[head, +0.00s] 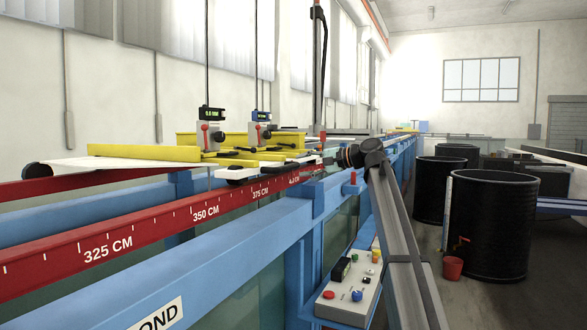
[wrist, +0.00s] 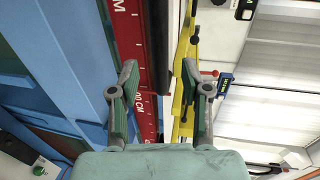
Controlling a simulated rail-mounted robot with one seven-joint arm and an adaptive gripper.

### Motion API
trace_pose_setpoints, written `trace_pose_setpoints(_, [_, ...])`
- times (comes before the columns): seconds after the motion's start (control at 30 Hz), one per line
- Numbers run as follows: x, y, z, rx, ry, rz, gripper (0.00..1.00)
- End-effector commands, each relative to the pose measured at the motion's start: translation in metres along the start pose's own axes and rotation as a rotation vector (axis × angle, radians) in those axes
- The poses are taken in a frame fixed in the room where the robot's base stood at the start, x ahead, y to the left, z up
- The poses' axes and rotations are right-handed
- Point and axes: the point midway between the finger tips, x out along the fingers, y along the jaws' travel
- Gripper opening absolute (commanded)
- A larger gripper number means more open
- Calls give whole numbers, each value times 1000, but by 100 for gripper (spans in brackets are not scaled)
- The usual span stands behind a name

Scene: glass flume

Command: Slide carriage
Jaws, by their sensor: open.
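The carriage is a yellow frame (head: 145,152) with a white plate (head: 110,163), lying across the red scale rails of the flume. Two gauges with dark displays (head: 209,135) (head: 260,132) stand upright on the yellow framework. Its near end lies by the 350–375 CM marks. In the wrist view a yellow bar (wrist: 181,85) of it runs close to the right finger; contact cannot be told. My gripper (wrist: 158,72) is open, its fingers spread over the red rail and the dark gap beside it. In the head view my wrist is beyond the carriage's near end, to its right; the fingertips are hard to make out.
The red scale rail (head: 150,226) runs along the blue flume frame (head: 230,240). The near rail stretch is clear.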

Motion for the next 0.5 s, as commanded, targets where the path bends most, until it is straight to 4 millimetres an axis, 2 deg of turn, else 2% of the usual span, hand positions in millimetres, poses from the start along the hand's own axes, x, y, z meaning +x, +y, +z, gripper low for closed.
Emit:
trace_pose_setpoints(0.03, [-11, 0, 0, 0, 2, -1, 48])
trace_pose_setpoints(0.2, [-38, 0, 0, 0, 1, -1, 48])
trace_pose_setpoints(0.33, [-52, 0, 0, 0, 0, -1, 48])
trace_pose_setpoints(0.5, [-58, 0, 0, 0, -1, 0, 48])
